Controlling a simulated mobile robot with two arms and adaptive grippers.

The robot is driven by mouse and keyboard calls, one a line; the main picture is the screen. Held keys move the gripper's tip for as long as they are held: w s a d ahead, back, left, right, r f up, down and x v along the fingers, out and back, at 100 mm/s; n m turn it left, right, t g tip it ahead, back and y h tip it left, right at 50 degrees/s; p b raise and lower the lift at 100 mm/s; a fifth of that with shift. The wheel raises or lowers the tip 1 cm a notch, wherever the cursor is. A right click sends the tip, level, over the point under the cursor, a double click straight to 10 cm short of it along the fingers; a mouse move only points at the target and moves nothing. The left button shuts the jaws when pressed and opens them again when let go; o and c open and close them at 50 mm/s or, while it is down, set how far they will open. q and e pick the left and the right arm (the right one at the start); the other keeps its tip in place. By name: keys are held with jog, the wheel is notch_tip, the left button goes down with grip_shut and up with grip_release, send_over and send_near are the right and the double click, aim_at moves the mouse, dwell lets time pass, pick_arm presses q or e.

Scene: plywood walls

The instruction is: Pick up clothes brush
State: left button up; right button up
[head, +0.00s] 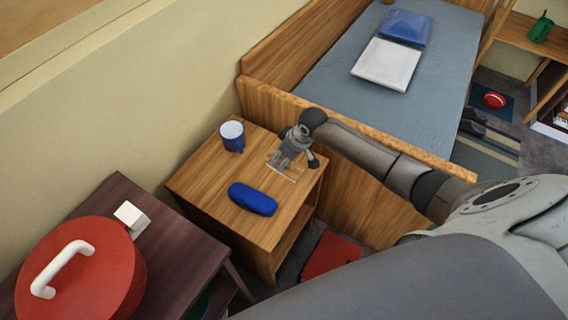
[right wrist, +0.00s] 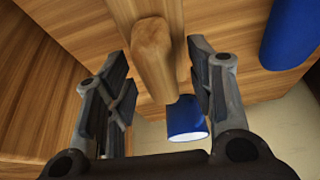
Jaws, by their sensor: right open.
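A wooden object, seemingly the clothes brush (right wrist: 155,55), lies on the wooden nightstand (head: 215,190). In the right wrist view its rounded end lies between the two fingers, with a gap on each side. In the head view my right gripper (head: 279,163) is over the back right part of the nightstand top and largely hides the brush. The right gripper, also seen in the right wrist view (right wrist: 165,100), is open and empty. My left gripper is not in view.
A blue case (head: 253,199) lies in front of the gripper on the nightstand. A blue mug (head: 232,136) stands at its back left. A bed (head: 340,110) adjoins behind. A dark table (head: 170,245) with a red lidded pot (head: 85,275) is at left.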

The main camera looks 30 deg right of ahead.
jog(key=shift+c, duration=0.3)
grip_shut()
jog(key=shift+r, duration=0.1)
jog(key=shift+r, duration=0.55)
jog(key=s+d+r, duration=0.8)
jog(key=d+r, duration=0.3)
jog(key=shift+d+r, duration=0.2)
jog(key=shift+r, duration=0.15)
